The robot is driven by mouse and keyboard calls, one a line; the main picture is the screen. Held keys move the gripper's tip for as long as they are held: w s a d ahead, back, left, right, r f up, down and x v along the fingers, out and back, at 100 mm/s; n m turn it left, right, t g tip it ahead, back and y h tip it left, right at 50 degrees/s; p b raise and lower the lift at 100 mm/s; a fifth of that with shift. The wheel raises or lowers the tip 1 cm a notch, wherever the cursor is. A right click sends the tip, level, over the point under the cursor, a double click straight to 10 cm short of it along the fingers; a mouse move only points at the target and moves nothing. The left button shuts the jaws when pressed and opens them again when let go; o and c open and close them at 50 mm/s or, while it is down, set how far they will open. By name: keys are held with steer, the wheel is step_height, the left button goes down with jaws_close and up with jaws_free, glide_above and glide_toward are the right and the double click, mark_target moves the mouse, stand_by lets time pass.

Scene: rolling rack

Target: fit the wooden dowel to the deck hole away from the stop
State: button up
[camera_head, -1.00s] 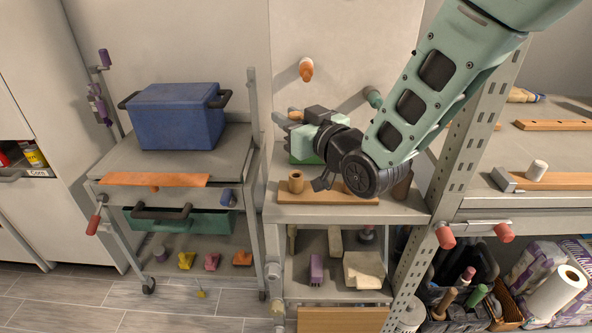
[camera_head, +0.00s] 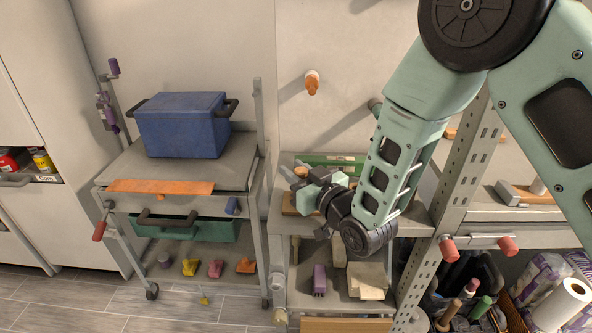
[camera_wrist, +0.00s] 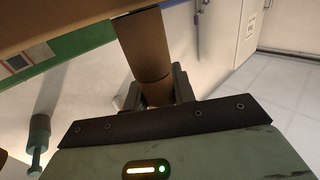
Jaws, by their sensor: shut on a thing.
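In the wrist view a brown wooden dowel (camera_wrist: 146,50) stands between my fingers. My gripper (camera_wrist: 156,88) is shut on it. The dowel's far end meets a wooden board (camera_wrist: 75,22); I cannot tell whether it is seated in a hole. In the head view my gripper (camera_head: 298,178) is low over the middle cart, its fingers pointing left, and its hand hides most of the board (camera_head: 290,211). On the right bench a grey metal block (camera_head: 509,192), perhaps the stop, sits at the left end of another wooden board (camera_head: 536,198), with a pale cylinder (camera_head: 538,186) beside it.
A green item (camera_head: 330,160) lies behind my gripper on the middle cart. An orange-handled peg (camera_head: 312,84) sticks out of the back panel. A grey perforated post (camera_head: 466,160) stands right of my arm. A blue box (camera_head: 181,126) sits on the left cart.

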steer(key=shift+f, duration=0.2)
steer(key=o, duration=1)
steer(key=shift+r, duration=0.1)
